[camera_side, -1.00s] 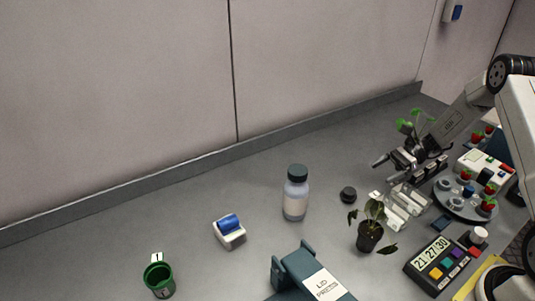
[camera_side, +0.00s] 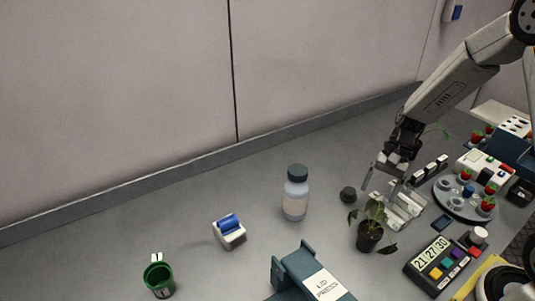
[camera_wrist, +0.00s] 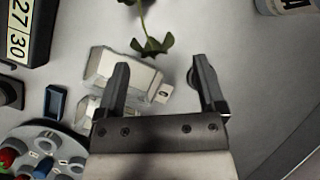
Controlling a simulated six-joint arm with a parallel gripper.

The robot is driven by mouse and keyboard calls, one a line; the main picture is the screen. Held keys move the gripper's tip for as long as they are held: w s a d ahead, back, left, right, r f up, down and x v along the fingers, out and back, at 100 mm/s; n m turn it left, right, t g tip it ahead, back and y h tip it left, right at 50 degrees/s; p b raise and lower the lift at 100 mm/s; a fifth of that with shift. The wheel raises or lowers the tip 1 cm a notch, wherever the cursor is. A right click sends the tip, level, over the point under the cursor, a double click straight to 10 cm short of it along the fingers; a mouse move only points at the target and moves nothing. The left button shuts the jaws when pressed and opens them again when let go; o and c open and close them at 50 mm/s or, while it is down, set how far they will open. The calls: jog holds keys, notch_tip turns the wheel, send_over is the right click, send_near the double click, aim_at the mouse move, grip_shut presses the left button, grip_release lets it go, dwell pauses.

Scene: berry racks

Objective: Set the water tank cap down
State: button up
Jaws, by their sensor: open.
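A small dark round cap (camera_side: 348,194), which I take to be the water tank cap, sits on the grey bench just left of my gripper (camera_side: 381,184). My gripper points down with its fingers apart and nothing held between them.
A potted plant (camera_side: 369,236) stands in front, with leaves close by. A capped bottle (camera_side: 296,197) stands left. A round grey tray (camera_side: 462,209) with berries is at right. The bench between bottle and back wall is clear.

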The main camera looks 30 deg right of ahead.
jog(key=shift+s+a+r+n+t+h, duration=0.75)
jog(key=shift+s+a+n+h, duration=0.25)
jog(key=shift+n, duration=0.9)
jog(key=shift+s+a+r+n+t+h, duration=0.65)
jog(key=shift+s+a+r+n+h, duration=0.3)
jog(key=shift+n, duration=0.95)
jog(key=shift+s+a+r+n+t+h, duration=0.8)
jog(key=shift+s+a+n, duration=0.35)
jog(key=shift+n, duration=0.75)
